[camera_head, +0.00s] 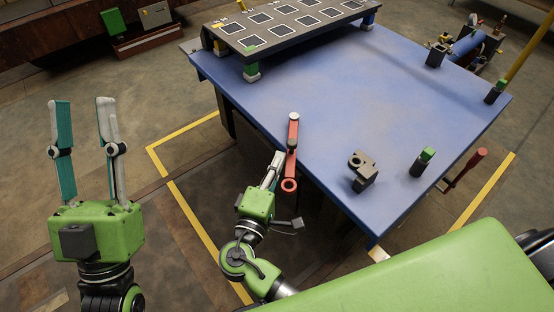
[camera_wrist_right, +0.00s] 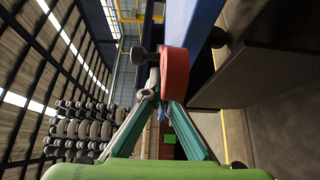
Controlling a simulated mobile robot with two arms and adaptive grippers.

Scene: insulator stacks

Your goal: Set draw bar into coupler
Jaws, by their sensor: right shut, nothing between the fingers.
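The red draw bar (camera_head: 292,149) lies at the left edge of the blue table, with a ring at its near end and a grey knob at its far end. Part of it sticks out past the edge. My right gripper (camera_head: 278,158) is shut and empty just left of the bar. In the right wrist view the red bar (camera_wrist_right: 174,75) is right at the closed fingertips (camera_wrist_right: 155,78); I cannot tell whether they touch. A dark grey block with a round opening, likely the coupler (camera_head: 362,168), stands on the table to the right. My left gripper (camera_head: 84,102) is open and empty, pointing up, well left of the table.
The blue table (camera_head: 330,90) has much free surface in its middle. A dark panel with white squares (camera_head: 285,24) stands at its back. Green-topped posts (camera_head: 422,161) and a red-handled lever (camera_head: 467,167) are at the right. Yellow lines mark the floor.

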